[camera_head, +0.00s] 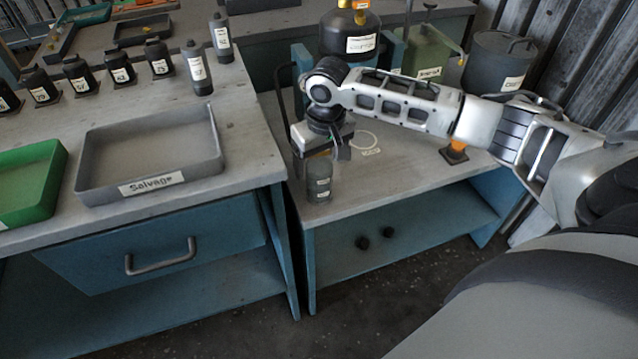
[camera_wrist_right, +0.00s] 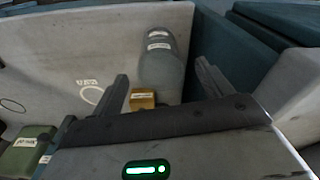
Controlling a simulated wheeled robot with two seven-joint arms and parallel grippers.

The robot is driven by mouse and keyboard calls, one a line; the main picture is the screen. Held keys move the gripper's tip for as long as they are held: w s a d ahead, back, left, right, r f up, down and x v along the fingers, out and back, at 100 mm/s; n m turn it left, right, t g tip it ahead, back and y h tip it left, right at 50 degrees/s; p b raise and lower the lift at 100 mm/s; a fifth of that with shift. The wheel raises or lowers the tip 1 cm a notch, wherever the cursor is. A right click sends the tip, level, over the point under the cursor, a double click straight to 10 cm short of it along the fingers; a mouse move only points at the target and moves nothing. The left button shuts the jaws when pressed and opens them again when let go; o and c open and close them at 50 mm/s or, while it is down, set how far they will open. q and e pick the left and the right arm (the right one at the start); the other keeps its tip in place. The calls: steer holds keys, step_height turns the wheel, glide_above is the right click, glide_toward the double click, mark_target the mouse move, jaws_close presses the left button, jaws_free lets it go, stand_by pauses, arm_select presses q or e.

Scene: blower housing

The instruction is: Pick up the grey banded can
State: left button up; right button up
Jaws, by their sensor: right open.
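The grey banded can (camera_head: 318,183) stands upright near the front left corner of the right-hand bench (camera_head: 400,190). Pale label bands show on its side. My right gripper (camera_head: 318,150) is above it, pointing down, and hides its top in the head view. In the right wrist view the can (camera_wrist_right: 161,62) lies ahead, between the two open fingers (camera_wrist_right: 163,88) and beyond their tips. I cannot tell whether the fingers touch it. My left gripper is not in view.
A small orange block (camera_wrist_right: 143,99) sits near the can in the wrist view. A green canister (camera_head: 428,52), a black-and-orange container (camera_head: 350,35) and a dark drum (camera_head: 497,62) stand behind. The Salvage tray (camera_head: 150,150) is on the left bench.

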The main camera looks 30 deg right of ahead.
mark_target(319, 170)
steer(key=f, duration=0.3)
steer(key=shift+w+f, duration=0.3)
steer(key=shift+f, duration=0.05)
steer(key=c, duration=1.1)
